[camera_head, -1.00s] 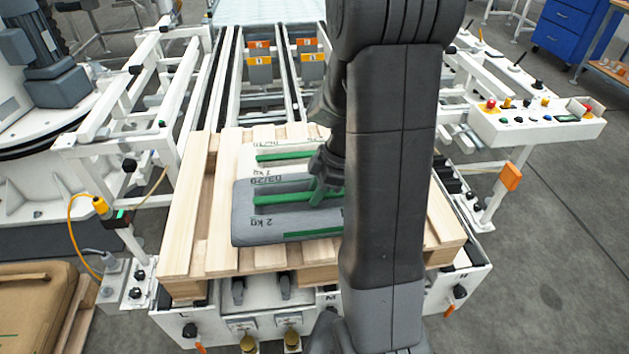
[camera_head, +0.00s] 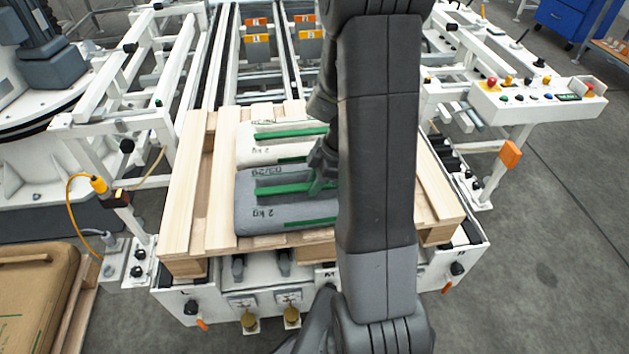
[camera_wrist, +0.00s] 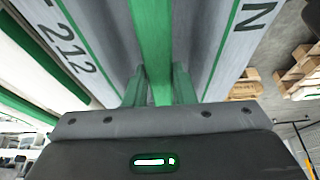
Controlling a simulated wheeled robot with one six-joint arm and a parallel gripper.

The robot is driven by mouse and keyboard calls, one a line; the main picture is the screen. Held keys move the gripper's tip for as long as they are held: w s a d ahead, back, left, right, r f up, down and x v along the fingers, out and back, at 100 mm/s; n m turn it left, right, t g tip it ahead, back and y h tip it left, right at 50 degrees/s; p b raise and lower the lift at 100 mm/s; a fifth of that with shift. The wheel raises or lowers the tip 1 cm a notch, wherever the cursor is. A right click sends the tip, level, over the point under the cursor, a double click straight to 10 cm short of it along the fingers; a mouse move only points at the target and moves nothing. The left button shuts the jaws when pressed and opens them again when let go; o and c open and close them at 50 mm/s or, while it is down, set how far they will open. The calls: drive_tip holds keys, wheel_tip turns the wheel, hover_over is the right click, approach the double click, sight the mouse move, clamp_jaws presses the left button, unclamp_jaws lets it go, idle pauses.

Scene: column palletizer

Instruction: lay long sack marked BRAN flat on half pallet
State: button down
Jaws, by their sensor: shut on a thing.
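The half pallet (camera_head: 183,200), of pale wood slats, sits on the white conveyor frame. A long grey sack (camera_head: 270,212) with green bands and "2 kg" print lies flat-side down over its front part. My gripper (camera_head: 318,188) is shut on the sack's green ridge from above. The wrist view shows the ridge (camera_wrist: 152,40) between both fingers (camera_wrist: 158,85) and a letter N on the held sack (camera_wrist: 225,55). The rest of its name is hidden. My arm covers the sack's right end. I cannot tell whether its underside touches the slats.
A white sack (camera_head: 270,152) with green bands lies directly behind the grey one on the pallet. A brown sack (camera_head: 35,300) is at lower left. A control panel (camera_head: 540,98) stands at right. Bare slats show left of the sacks.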

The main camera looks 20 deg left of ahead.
drive_tip(key=c, duration=1.2)
unclamp_jaws()
drive_tip(key=shift+r, duration=0.1)
drive_tip(key=v, duration=1.2)
drive_tip(key=shift+p, duration=0.3)
drive_tip(key=x, duration=1.2)
drive_tip(key=shift+r, duration=0.7)
